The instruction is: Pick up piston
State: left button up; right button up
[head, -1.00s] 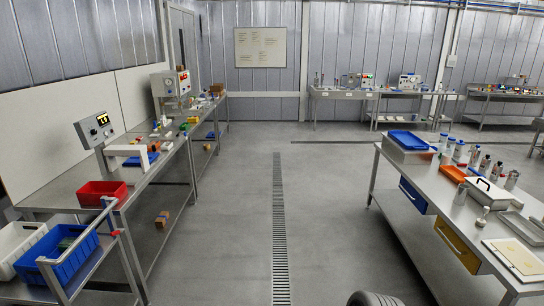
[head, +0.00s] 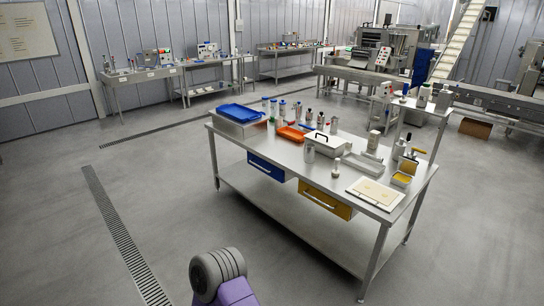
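I cannot single out the piston for sure at this distance. The steel workbench (head: 235,150) in the middle holds several small metal items. Among them are a small upright metal piece with a round foot (head: 336,169) near the front edge and a metal cylinder (head: 310,152) to its left. A taller metal piece (head: 373,141) stands farther back on the right. Neither of my grippers shows; only a grey and purple part of my own body is at the bottom edge.
The bench also carries a blue tray (head: 241,112), an orange tray (head: 292,133), a lidded steel box (head: 325,144) and a cream board (head: 376,192). Blue (head: 266,167) and yellow (head: 325,200) drawers hang under its front. Open floor with a drain grate (head: 120,235) lies to the left.

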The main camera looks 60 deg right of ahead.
aim_at(335, 172)
jog(key=z, duration=2)
jog(key=i, duration=3.35)
jog(key=z, duration=1.65)
